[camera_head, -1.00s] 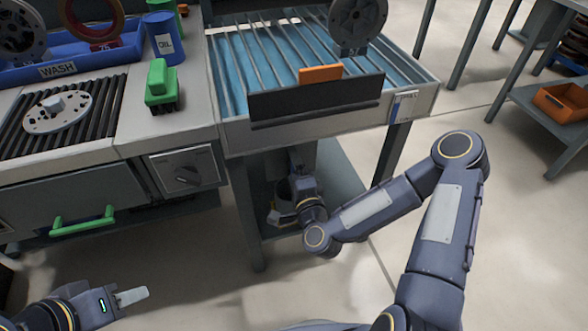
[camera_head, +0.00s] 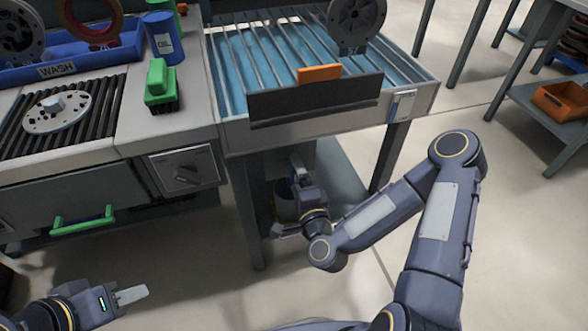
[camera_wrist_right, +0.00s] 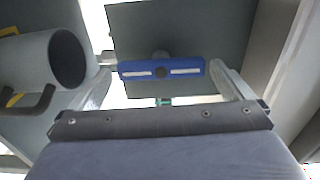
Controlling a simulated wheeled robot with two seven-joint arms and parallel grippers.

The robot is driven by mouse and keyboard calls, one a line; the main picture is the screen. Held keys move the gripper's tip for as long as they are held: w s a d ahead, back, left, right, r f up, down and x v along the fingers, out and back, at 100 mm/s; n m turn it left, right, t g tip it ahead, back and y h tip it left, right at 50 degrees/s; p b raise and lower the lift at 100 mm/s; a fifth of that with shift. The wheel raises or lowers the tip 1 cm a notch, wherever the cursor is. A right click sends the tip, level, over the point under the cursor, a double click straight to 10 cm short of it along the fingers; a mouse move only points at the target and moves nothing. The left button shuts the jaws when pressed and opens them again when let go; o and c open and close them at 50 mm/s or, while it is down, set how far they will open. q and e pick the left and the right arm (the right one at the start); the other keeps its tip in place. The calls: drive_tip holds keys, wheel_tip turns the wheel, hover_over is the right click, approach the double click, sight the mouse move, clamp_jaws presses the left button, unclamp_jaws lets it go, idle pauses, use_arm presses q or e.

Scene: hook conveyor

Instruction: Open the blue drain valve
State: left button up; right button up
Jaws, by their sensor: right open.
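The blue drain valve handle (camera_wrist_right: 190,65) is a blue bar with two pale stripes and a dark centre, seen in the right wrist view. It lies crosswise between the tips of my right gripper (camera_wrist_right: 162,69). The fingers are spread, one near each end of the bar; I cannot tell whether they touch it. In the head view my right gripper is under the conveyor, and the valve is hidden there. My left gripper (camera_head: 131,294) is low at the left, away from everything; its finger gap cannot be made out.
A grey bucket-like cylinder (camera_head: 286,207) stands beside my right gripper under the conveyor (camera_head: 233,135); it also shows in the wrist view (camera_wrist_right: 30,62). The conveyor leg (camera_head: 245,215) is to the left. Open floor lies to the right.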

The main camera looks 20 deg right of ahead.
drive_tip(key=shift+s, duration=2.25)
